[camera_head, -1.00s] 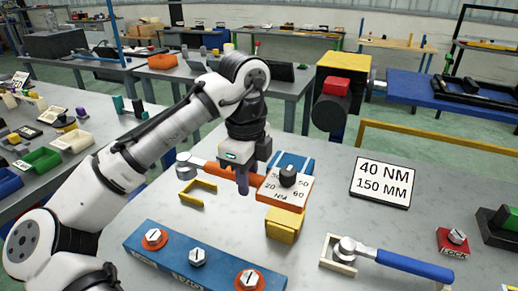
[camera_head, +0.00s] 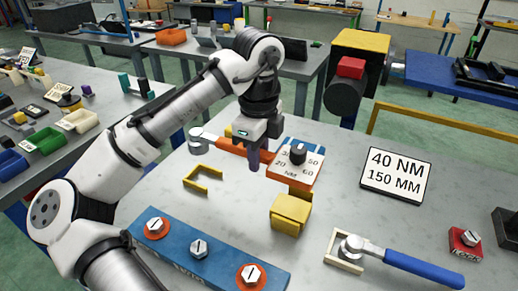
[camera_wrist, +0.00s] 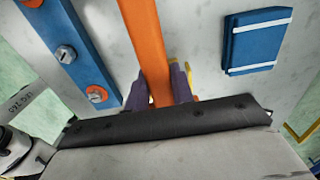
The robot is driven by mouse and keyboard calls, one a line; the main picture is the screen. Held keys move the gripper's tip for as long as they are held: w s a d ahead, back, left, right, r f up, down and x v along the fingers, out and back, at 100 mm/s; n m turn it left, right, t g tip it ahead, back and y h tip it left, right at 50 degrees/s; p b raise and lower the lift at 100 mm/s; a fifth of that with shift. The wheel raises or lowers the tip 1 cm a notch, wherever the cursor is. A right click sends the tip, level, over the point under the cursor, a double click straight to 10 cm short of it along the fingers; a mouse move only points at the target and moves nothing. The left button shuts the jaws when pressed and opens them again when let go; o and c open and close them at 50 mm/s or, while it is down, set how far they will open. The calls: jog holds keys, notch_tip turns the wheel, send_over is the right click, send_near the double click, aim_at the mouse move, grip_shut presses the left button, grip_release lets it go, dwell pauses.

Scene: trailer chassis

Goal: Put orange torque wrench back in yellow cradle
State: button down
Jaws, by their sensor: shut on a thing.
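The orange torque wrench (camera_head: 230,146) is in my gripper (camera_head: 254,160), gripped by its handle above the table. Its silver head (camera_head: 197,138) points left. In the wrist view, the orange handle (camera_wrist: 146,45) runs between the purple fingers (camera_wrist: 158,88). Two yellow pieces stand on the table below: a U-shaped bracket (camera_head: 202,189) and a block-like holder (camera_head: 290,215). Both look empty. A yellow bit shows behind a finger in the wrist view; I cannot tell which piece it is.
A blue-handled wrench (camera_head: 415,269) lies with its head in a pale frame (camera_head: 337,262) at front right. A blue bolt strip (camera_head: 190,265) is at front left. A 40 NM sign (camera_head: 396,175) and red LOCK block (camera_head: 465,243) are to the right. Table between is clear.

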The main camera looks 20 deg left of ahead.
jog(key=shift+f+b, duration=2.05)
jog(key=shift+f, duration=3.05)
jog(key=shift+p, duration=0.8)
jog(key=c, duration=0.6)
grip_release()
jog(key=shift+c, duration=0.2)
jog(key=shift+r+p, duration=4)
jog(key=shift+p, duration=0.2)
